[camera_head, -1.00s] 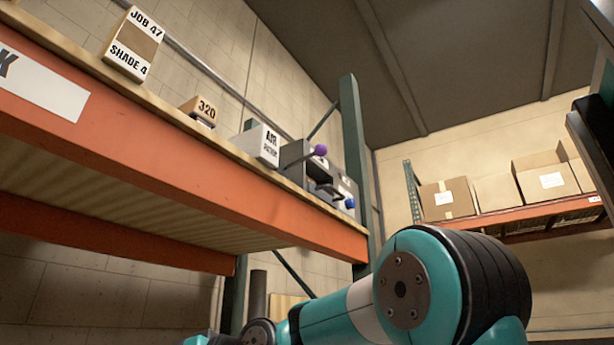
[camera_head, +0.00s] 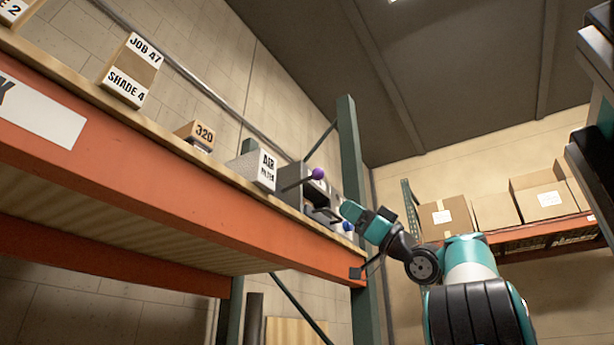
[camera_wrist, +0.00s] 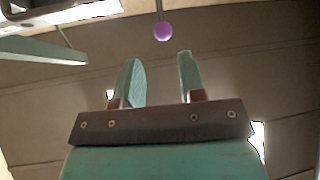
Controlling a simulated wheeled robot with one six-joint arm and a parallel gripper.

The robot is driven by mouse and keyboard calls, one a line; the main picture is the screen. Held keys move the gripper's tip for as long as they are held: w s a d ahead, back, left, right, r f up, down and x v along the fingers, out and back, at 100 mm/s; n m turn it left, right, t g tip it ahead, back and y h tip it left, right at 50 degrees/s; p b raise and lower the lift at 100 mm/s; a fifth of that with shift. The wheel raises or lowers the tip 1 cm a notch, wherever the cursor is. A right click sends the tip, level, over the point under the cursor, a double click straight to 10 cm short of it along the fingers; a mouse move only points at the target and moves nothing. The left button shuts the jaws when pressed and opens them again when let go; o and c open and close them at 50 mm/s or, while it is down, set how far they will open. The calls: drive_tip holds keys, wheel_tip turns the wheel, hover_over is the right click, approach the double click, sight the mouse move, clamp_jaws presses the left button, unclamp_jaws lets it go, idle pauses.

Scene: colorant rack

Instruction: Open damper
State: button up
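A grey box (camera_head: 290,179) with a lever ending in a purple knob (camera_head: 318,174) stands near the far end of the rack shelf. A blue knob (camera_head: 347,226) shows just beyond it, partly hidden by my arm. No label reading "damper" is legible. In the wrist view, the purple knob (camera_wrist: 163,31) on its thin rod is beyond my fingertips, roughly centred between them and not touching. My gripper (camera_wrist: 160,72) is open and empty. In the head view, my gripper (camera_head: 350,211) is beside the box, below and right of the purple knob; its fingers are unclear there.
An orange shelf beam (camera_head: 200,200) runs along the shelf front, below my gripper. A block marked AIR (camera_head: 266,166), a 320 block (camera_head: 203,133) and a JOB 47 sign (camera_head: 133,70) stand nearer. A green rack post (camera_head: 352,150) rises behind. Cardboard boxes (camera_head: 446,218) stand far right.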

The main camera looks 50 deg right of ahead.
sight(306, 180)
drive_tip(key=p+x, duration=1.1)
drive_tip(key=x, duration=0.3)
drive_tip(key=shift+s+r+p, duration=0.1)
drive_tip(key=shift+r+p, duration=0.05)
drive_tip(key=shift+p, duration=0.25)
drive_tip(key=shift+w+a+r, duration=0.15)
drive_tip(key=shift+w+r, duration=0.05)
drive_tip(key=shift+w, duration=0.2)
drive_tip(key=shift+w, duration=0.15)
clamp_jaws()
